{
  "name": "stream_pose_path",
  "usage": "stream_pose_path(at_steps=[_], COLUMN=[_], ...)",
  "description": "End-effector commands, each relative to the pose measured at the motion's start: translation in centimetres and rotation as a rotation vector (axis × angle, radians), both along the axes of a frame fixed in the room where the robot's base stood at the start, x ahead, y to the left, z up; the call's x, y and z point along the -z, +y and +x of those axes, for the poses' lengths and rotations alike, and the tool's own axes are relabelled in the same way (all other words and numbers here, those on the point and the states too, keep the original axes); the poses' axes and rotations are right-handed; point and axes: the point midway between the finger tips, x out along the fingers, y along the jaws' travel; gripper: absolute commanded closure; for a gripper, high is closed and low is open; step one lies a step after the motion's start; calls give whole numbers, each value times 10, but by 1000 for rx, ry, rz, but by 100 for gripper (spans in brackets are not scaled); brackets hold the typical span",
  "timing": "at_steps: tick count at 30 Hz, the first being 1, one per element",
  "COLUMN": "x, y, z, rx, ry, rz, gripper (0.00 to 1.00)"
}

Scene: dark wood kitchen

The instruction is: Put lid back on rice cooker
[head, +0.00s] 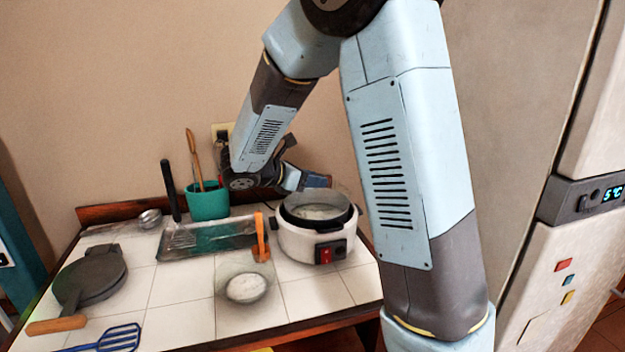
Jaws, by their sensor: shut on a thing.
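The rice cooker (310,240) is a white round pot with black side handles and a red switch on its front. It stands upright on the right part of the tiled counter, with pale contents showing inside its dark rim. My gripper (317,181) is just above the back of the cooker and is shut on what looks like the greyish see-through lid (340,192). The lid is at the cooker's upper rim. The fingertips are small here, and I cannot tell whether the lid touches the rim or how far it is tilted.
A glass bowl (247,288) with pale contents and an orange-handled tool (260,238) are left of the cooker. Behind them are a glass tray (178,243) and a teal utensil pot (207,202). A dark pan (90,277) and blue spatula (118,338) lie farther left. A fridge (545,190) stands right.

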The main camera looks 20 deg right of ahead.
Motion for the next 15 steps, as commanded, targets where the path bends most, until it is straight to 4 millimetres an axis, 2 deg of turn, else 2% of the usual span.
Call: stream_pose_path(at_steps=[15], x=[6], y=[0], z=[0], rx=[1], ry=[-2], rz=[1], gripper=[100])
